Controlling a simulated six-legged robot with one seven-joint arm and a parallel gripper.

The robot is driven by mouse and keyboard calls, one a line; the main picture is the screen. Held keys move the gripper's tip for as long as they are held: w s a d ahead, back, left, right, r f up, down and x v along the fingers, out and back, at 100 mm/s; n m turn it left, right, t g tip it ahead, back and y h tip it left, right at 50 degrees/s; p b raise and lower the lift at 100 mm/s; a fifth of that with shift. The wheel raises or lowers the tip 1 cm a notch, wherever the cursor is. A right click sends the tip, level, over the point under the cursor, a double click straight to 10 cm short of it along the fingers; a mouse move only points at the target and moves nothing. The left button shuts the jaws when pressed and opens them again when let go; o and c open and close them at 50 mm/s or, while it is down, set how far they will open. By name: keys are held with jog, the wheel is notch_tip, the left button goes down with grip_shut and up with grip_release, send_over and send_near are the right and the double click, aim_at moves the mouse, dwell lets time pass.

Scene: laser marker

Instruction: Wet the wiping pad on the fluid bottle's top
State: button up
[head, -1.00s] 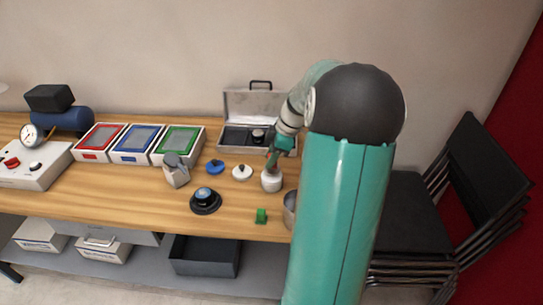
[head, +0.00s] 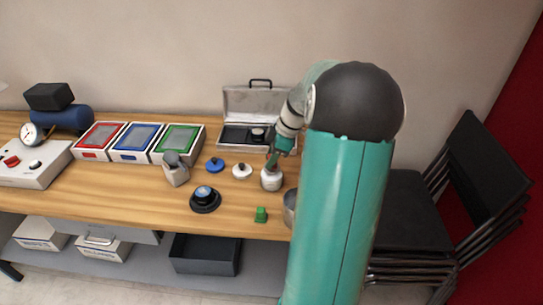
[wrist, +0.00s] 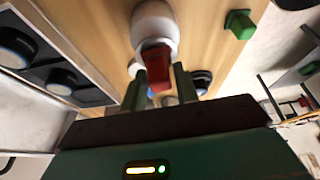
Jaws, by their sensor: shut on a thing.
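The fluid bottle (head: 271,181) is a squat, whitish round container standing on the workbench, just left of my large arm link. In the wrist view the white bottle (wrist: 153,22) is straight ahead of my fingers. My gripper (head: 272,160) is over the bottle's top in the head view. In the wrist view my gripper (wrist: 160,82) is shut on a red block (wrist: 157,66), which appears to be the wiping pad's holder. The block's far end overlaps the bottle's top. The pad's face is hidden, and I cannot tell whether it touches.
A green block (head: 261,214) and a metal cup (head: 290,207) stand near the bench's front edge. An open case (head: 252,135) is behind.

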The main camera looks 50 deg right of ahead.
jog(key=shift+f, duration=0.45)
dwell(0.7)
jog(key=shift+r, duration=3.55)
